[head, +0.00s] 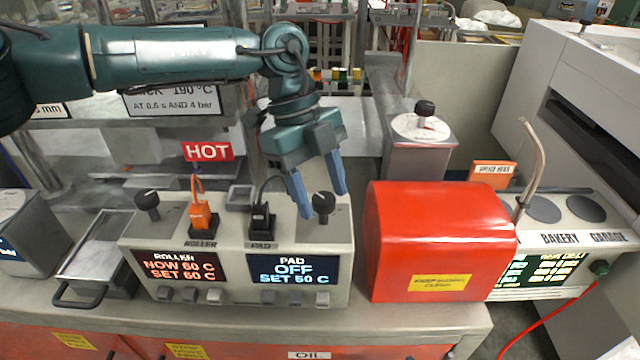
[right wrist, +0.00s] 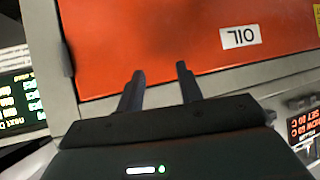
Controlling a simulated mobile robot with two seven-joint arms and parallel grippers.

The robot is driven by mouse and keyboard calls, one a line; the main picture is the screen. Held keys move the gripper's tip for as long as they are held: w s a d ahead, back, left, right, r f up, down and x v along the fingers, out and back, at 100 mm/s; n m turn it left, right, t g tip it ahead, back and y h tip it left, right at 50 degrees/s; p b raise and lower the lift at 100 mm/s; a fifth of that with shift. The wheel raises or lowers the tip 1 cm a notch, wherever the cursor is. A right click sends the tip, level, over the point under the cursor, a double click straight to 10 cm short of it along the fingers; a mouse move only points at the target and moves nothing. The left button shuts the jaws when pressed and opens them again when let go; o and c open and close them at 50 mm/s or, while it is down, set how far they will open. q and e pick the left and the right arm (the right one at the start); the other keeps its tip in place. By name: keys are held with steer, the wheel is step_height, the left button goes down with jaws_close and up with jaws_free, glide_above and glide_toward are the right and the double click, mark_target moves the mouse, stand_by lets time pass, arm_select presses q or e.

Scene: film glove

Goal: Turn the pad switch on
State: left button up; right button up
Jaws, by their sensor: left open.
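The grey control box has an unlit black switch (head: 262,222) above the label PAD. The pad display (head: 293,269) below it reads OFF, SET 60 C. My left gripper (head: 322,203) is open, fingers pointing down, just right of the pad switch. Its fingertips appear on either side of the black right knob (head: 323,202); whether they touch it I cannot tell. The roller switch (head: 202,220) glows orange, and its display (head: 180,266) reads NOW 60 C, SET 60 C. My right gripper (right wrist: 159,68) shows only in the right wrist view, open and empty, before an orange panel.
A red box (head: 438,235) stands right of the control box, and a metal tray (head: 98,245) with a handle lies to its left. A HOT sign (head: 207,151) stands behind. The orange panel (right wrist: 160,45) bears an upside-down OIL label (right wrist: 240,36).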

arm_select(q)
steer(key=shift+c, duration=0.2)
steer(key=c, duration=0.9)
steer(key=shift+c, duration=0.2)
